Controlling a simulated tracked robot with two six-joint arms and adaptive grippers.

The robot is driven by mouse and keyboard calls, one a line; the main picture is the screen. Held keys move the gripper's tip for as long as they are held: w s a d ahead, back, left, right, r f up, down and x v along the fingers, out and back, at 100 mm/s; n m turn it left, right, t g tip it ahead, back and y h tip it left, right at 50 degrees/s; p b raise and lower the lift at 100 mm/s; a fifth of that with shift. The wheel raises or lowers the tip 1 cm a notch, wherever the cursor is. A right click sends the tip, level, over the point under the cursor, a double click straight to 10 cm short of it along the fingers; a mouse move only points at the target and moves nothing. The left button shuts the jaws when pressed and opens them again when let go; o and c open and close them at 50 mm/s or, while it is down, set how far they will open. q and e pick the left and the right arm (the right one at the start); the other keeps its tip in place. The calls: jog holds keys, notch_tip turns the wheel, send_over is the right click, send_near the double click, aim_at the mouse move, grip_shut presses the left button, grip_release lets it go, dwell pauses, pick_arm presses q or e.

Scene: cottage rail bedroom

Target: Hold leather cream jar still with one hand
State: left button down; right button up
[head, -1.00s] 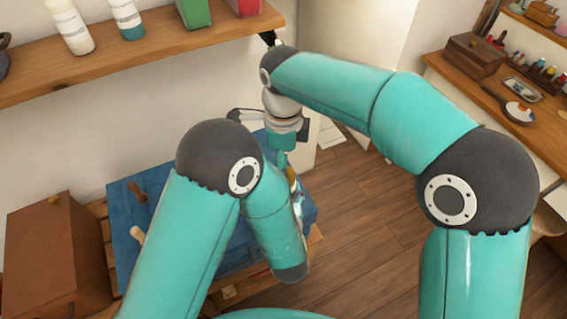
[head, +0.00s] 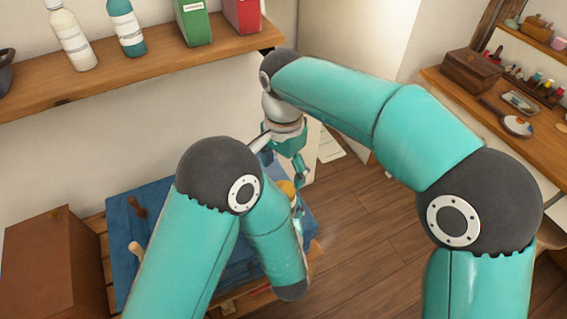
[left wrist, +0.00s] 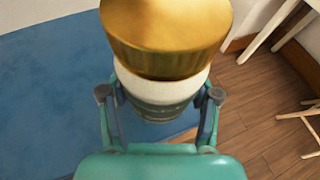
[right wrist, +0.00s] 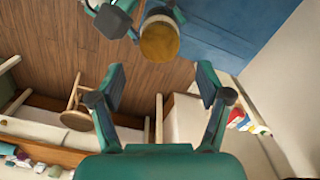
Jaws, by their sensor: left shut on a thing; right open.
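The leather cream jar has a gold lid and a pale body with a dark label. It fills the middle of the left wrist view (left wrist: 165,40), with a finger of my left gripper (left wrist: 160,108) on each side of its body. My left gripper is shut on it. In the head view only a bit of the gold lid (head: 287,188) shows behind my left arm. The right wrist view also shows the lid (right wrist: 159,40). My right gripper (right wrist: 160,85) is open and empty, apart from the jar. In the head view it hangs above the jar (head: 302,172).
A blue mat (head: 160,195) covers the bench, with wooden-handled tools (head: 137,207) on it. A brown box (head: 55,265) stands at the left. A wall shelf (head: 150,72) holds bottles and cartons. A side shelf (head: 500,115) is at the right. Wooden floor lies between.

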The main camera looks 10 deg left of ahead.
aim_at(284, 189)
notch_tip(284, 189, down, 7)
jog(key=shift+r, duration=0.1)
dwell(0.3)
jog(key=c, duration=1.2)
jog(key=n, duration=1.2)
jog(key=shift+n, duration=0.4)
jog(key=n, duration=1.1)
jog(key=shift+w, duration=0.1)
